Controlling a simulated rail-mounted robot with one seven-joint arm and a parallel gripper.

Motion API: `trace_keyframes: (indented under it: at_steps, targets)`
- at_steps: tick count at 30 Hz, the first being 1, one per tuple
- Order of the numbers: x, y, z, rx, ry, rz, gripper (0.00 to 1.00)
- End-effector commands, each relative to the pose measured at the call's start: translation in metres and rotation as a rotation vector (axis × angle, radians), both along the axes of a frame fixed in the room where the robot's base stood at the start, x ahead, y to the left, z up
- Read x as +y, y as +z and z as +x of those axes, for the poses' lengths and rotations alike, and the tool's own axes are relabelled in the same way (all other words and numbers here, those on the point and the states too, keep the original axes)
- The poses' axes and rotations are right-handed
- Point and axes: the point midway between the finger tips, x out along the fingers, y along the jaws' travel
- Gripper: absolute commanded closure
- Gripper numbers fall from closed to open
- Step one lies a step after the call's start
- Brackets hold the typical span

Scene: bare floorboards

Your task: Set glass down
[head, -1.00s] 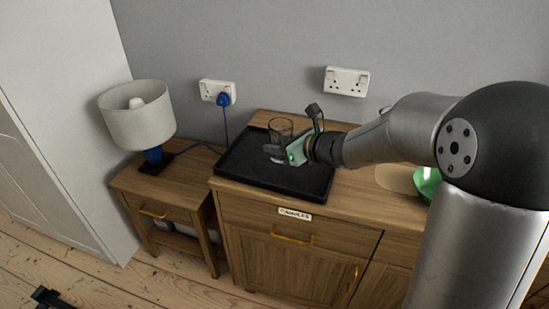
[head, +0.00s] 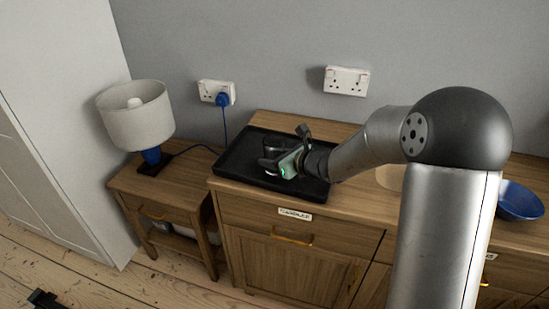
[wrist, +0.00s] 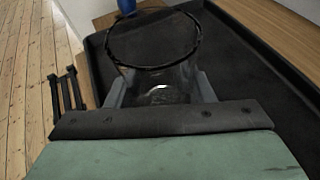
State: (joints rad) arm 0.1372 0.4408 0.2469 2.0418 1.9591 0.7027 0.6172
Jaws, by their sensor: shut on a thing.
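The clear glass (wrist: 152,78) is held between my gripper's fingers in the wrist view, with its round dark rim facing up and away from the gripper. In the head view the glass (head: 272,146) is partly hidden by my gripper (head: 277,163), which is shut on it. The glass is over the black tray (head: 235,172) on the wooden sideboard. The tray's raised rim also shows in the wrist view (wrist: 262,47). I cannot tell whether the base of the glass touches the tray.
A lamp (head: 135,118) stands on a small side table (head: 180,182) to the left. A blue bowl (head: 520,200) is at the right, beyond my arm. A blue plug (head: 222,99) and its cable are behind the tray. The tray's left part is clear.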

Motion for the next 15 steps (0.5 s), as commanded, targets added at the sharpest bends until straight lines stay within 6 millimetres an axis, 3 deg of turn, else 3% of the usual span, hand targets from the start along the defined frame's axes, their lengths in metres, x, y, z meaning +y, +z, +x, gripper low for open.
trace_keyframes:
  at_steps: [2,3,4,15]
  targets:
    - [0.0,-0.0036,0.0002,-0.001,0.0,0.0,0.84]
    - [0.0,-0.0022,0.0,0.0,0.0,0.0,0.41]
    - [-0.0001,-0.0021,-0.0001,0.0,0.0,0.0,0.33]
    - [-0.0001,0.003,0.0,0.0,0.0,0.0,0.3]
